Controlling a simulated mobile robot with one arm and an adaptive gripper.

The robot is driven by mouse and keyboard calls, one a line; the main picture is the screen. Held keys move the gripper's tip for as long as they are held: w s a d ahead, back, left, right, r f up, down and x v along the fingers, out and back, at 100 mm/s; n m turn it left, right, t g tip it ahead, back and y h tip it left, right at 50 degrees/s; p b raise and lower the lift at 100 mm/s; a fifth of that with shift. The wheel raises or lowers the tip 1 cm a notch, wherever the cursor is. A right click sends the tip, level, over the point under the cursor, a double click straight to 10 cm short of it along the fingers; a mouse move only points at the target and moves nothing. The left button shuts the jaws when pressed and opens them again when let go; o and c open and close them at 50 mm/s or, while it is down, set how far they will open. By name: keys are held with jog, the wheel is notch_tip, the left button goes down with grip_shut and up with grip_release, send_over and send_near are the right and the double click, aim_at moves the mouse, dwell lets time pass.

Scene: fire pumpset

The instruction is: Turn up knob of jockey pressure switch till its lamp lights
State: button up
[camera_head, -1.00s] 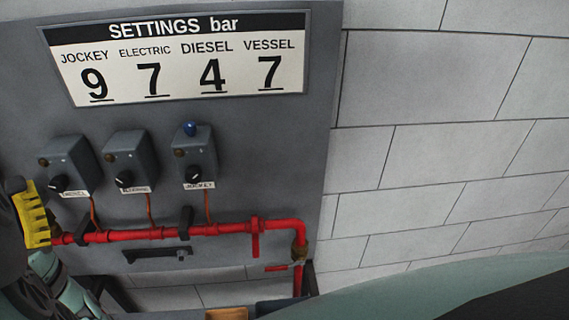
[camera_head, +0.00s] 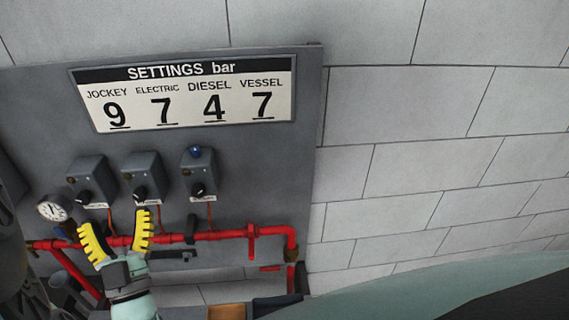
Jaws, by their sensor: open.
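The jockey pressure switch (camera_head: 198,170) is the rightmost of three grey boxes on the panel. It has a black knob (camera_head: 198,189) with a pale pointer, and a blue lamp (camera_head: 195,152) on top that looks dark blue; I cannot tell for certain whether it is lit. Its label, readable in the earlier view, is partly hard to read now. My gripper (camera_head: 117,232) has yellow ridged fingers spread wide apart. It is open and empty, below and left of the jockey switch, in front of the red pipe and under the other two switches.
Two similar switches, a left one (camera_head: 92,180) and a middle one (camera_head: 142,175), stand beside the jockey switch. A round gauge (camera_head: 53,209) is at left. The red pipe (camera_head: 225,235) runs below. The settings sign (camera_head: 190,95) reads jockey 9. A bare wall lies right.

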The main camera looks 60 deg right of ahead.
jog(key=s+d+f+g+p, duration=0.4)
jog(key=d+f+g, duration=0.1)
jog(key=d+g, duration=0.1)
jog(key=g+y+p, duration=0.1)
jog(key=g, duration=0.2)
send_near(198, 194)
jog(key=b+x, duration=0.4)
jog(key=x, duration=0.5)
jog(key=shift+w+d+f+b, duration=0.1)
jog(key=shift+w+d+b, duration=0.15)
jog(key=shift+b, duration=0.1)
jog(key=shift+w+d, duration=0.45)
jog(key=shift+d, duration=0.05)
jog(key=shift+o, duration=0.3)
jog(key=shift+t, duration=0.3)
jog(key=c, duration=1.2)
jog(key=shift+b, duration=0.3)
